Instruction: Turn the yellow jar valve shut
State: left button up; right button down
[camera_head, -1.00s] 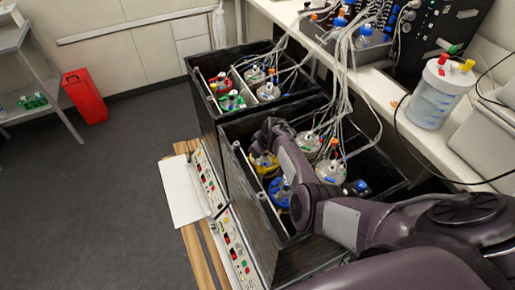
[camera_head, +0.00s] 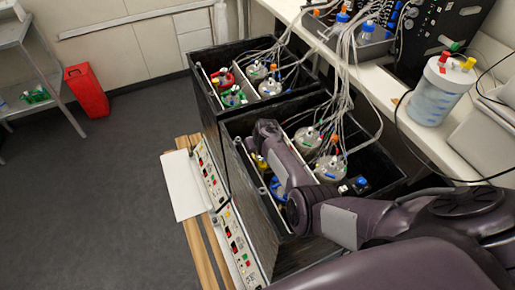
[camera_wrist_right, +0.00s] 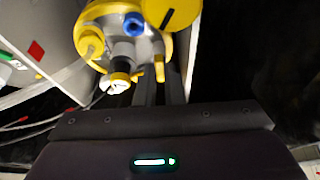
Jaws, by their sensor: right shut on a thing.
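The yellow jar (camera_head: 260,162) stands in the front black shaker box (camera_head: 231,190), mostly covered by my right arm in the head view. In the right wrist view, the yellow-rimmed jar lid (camera_wrist_right: 94,42) carries a blue port, a small yellow-and-white fitting, and a round yellow knob with a dark slot (camera_wrist_right: 172,12) at the top. My right gripper (camera_wrist_right: 168,78) has its dark fingers close together, reaching up beneath this knob. It is shut on a yellow part that I take as the valve; the exact contact is partly hidden. My left gripper is out of view.
A blue-marked jar (camera_head: 277,187) stands close beside my right arm. Grey-lidded jars (camera_head: 308,138) with many tubes fill the far side of the box. The rear box (camera_head: 203,90) holds red- and green-marked jars. Thin tubes hang near the wrist.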

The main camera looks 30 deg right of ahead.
jog(key=c, duration=1.5)
grip_release()
jog(key=shift+s+r+p, duration=0.25)
jog(key=shift+r+p, duration=0.05)
jog(key=shift+r, duration=0.35)
jog(key=shift+p+v, duration=0.45)
jog(key=shift+v, duration=2.75)
